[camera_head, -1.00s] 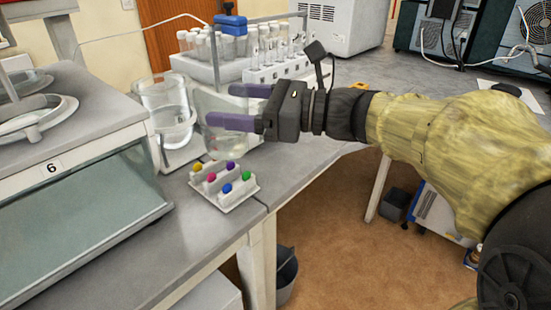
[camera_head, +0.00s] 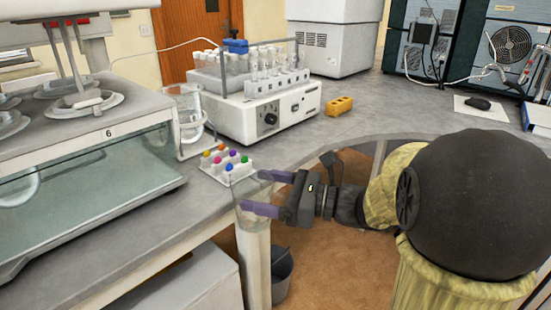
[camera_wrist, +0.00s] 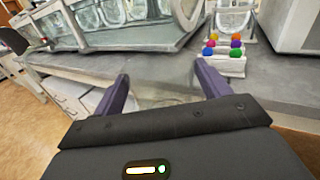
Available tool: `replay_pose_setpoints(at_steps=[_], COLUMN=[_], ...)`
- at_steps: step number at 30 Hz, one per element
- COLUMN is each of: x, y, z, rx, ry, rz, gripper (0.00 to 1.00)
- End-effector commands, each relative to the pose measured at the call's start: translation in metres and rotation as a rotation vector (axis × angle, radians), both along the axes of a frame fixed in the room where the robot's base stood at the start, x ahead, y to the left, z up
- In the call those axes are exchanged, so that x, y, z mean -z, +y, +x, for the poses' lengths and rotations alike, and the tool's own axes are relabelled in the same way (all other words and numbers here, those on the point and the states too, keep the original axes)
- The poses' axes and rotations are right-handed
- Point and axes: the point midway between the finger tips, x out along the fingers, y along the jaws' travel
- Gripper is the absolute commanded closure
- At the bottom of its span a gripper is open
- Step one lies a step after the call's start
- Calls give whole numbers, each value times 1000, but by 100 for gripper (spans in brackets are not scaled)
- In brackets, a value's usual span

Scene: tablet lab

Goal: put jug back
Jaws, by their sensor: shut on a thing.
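My gripper (camera_head: 262,193) is shut on a clear jug (camera_head: 250,218), with its purple fingers on either side of it. The jug is held at the bench's front edge, in front of a bench leg. It is so see-through that its outline and tilt are hard to tell. In the wrist view the fingers (camera_wrist: 162,88) stand apart with the faint clear jug (camera_wrist: 165,102) between them. A second clear vessel (camera_head: 187,118) stands on the bench beside the glass-fronted bath, behind the rack of coloured balls.
A small white rack (camera_head: 232,172) with coloured tops sits near the bench edge. A glass-fronted bath (camera_head: 95,185) marked 6 is at left. Bare bench (camera_head: 390,115) lies right.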

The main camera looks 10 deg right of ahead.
Motion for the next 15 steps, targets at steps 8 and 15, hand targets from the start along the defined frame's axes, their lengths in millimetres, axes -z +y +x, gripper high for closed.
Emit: replay_pose_setpoints(at_steps=[8,15], x=[53,108], y=[-15,-29], z=[12,25], rx=[30,50], ry=[8,7], rz=[3,4], gripper=[51,51])
